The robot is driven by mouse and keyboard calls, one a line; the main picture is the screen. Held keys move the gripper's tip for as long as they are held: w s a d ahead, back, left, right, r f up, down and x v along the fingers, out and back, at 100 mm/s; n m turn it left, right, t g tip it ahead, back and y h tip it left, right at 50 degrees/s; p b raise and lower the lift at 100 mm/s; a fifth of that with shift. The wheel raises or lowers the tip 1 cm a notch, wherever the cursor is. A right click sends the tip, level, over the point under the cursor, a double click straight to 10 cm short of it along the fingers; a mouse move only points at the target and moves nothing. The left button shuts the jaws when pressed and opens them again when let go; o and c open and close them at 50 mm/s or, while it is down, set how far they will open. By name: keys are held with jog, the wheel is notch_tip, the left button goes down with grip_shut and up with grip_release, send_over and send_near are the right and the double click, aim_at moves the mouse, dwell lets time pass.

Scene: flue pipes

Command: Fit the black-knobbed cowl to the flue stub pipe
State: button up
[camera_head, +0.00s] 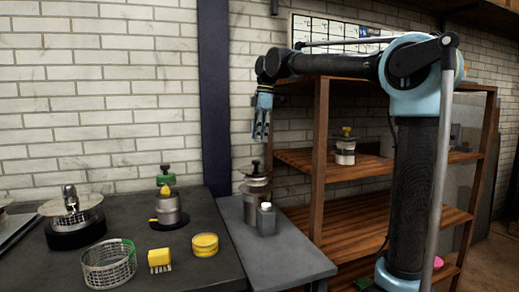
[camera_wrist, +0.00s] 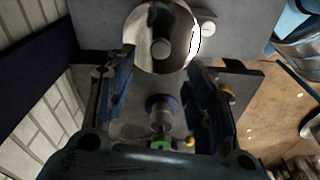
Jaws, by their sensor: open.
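A metal cowl with a black knob (camera_head: 256,187) stands on the grey side table, below my gripper (camera_head: 262,125). In the wrist view a round shiny top (camera_wrist: 142,60) beyond the fingers looks like this cowl. My gripper (camera_wrist: 160,100) is open and empty, its blue fingers pointing down and apart from the cowl. On the dark bench stands a metal cylinder (camera_head: 168,212) with a black base ring and yellow, green and black parts on top. At the far left is a metal piece (camera_head: 72,210) with a wide disc on a black base. I cannot tell which is the stub pipe.
A grey bottle (camera_head: 266,220) stands close beside the black-knobbed cowl. The bench holds a wire basket (camera_head: 108,264), a yellow brush (camera_head: 160,258) and a yellow tin (camera_head: 205,244). A wooden shelf (camera_head: 400,223) holds a yellow-knobbed piece (camera_head: 345,150). A dark post (camera_head: 213,100) runs up the wall.

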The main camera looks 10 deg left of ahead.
jog(key=shift+w+d+r, duration=0.1)
jog(key=shift+d+r, duration=0.1)
jog(key=shift+r, duration=1.45)
